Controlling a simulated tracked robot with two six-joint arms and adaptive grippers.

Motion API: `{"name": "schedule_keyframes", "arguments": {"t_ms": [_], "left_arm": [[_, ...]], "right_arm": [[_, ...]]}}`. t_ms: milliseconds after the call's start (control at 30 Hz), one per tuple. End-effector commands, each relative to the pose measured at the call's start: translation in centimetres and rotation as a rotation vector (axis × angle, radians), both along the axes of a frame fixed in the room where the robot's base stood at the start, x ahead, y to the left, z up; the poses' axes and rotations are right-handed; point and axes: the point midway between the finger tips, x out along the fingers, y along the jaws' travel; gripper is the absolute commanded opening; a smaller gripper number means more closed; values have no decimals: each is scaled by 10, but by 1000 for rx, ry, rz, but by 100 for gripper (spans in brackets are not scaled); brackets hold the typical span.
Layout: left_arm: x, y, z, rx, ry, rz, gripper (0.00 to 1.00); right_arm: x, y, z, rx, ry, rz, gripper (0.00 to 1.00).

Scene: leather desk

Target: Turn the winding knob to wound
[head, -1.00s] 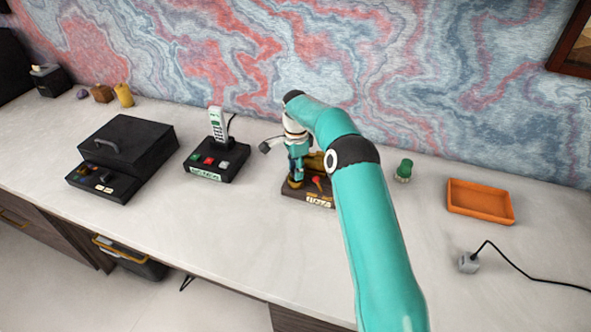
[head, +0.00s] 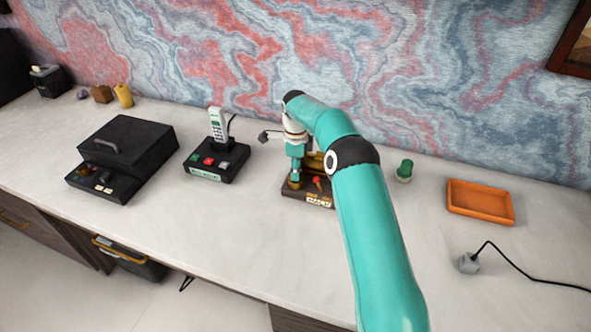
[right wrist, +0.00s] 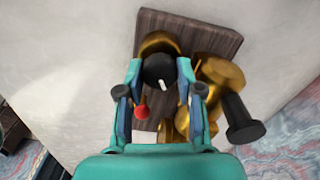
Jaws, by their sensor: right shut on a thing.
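The winding knob (right wrist: 159,71) is a round black knob with a short white mark, in the middle of the right wrist view. The mark points down and slightly right in that view. The knob belongs to a brass device on a dark wooden base (right wrist: 205,35), which also shows in the head view (head: 318,199) with a label on its front. My right gripper (right wrist: 160,78) is shut on the knob, one finger on each side. In the head view my right gripper (head: 295,178) points down at the device's left part and hides the knob. My left gripper is not in view.
A red-tipped lever (right wrist: 141,112) and a black handle (right wrist: 243,120) stand close to my fingers. A phone on its dock (head: 217,158) and a black box (head: 125,150) are left. A green knob (head: 404,170), orange tray (head: 480,201) and grey plug (head: 468,263) are right.

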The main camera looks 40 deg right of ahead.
Motion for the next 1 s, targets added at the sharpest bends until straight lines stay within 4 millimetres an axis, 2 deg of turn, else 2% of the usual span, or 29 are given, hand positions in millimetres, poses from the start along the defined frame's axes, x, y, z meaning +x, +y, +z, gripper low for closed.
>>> {"name": "schedule_keyframes", "arguments": {"t_ms": [233,267,400,767,1000], "left_arm": [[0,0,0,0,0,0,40],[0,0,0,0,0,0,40],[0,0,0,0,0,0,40],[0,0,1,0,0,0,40],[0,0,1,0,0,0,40]], "right_arm": [[-1,1,-1,3,4,-2,1],[-1,1,-1,3,4,-2,39],[-1,1,-1,2,2,-1,61],[0,0,2,-1,-2,0,61],[1,0,25,-2,-3,0,61]]}}
